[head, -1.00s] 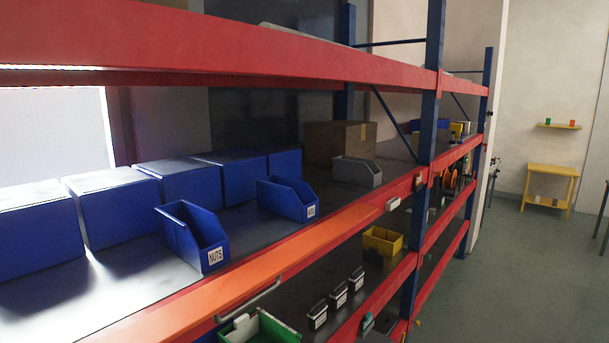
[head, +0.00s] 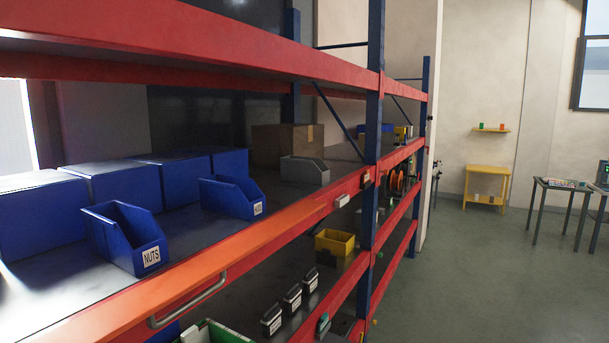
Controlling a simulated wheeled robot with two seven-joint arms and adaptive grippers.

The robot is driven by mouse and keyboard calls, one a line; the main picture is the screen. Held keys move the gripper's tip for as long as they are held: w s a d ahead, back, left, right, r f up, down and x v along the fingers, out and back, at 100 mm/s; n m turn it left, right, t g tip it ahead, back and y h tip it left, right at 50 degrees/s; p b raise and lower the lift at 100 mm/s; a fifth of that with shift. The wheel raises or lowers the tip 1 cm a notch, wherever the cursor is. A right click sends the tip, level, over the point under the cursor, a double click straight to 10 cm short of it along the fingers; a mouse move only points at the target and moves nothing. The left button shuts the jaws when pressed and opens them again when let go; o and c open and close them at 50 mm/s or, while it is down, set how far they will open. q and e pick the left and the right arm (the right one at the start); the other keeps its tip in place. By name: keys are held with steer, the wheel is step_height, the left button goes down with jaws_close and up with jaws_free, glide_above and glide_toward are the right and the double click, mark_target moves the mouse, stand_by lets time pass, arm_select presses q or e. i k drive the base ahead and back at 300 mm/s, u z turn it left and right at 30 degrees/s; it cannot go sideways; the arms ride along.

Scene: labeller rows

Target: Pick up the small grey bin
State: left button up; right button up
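The small grey bin (head: 304,171) stands on the upper shelf deck of the rack, near the blue upright. It is upright, in front of a brown cardboard box (head: 286,144) and to the right of an open blue bin. Its inside is mostly hidden from this angle. Neither of my grippers is in view.
A blue bin labelled NUTS (head: 125,238) and another blue bin (head: 231,197) stand left of the grey bin. An orange bar with a handle (head: 187,301) runs along the shelf front. A yellow bin (head: 334,242) sits below. The floor (head: 480,275) at right is clear.

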mark_target(298, 169)
steer(key=z, duration=1.45)
steer(key=i, duration=2.45)
steer(key=u, duration=3.25)
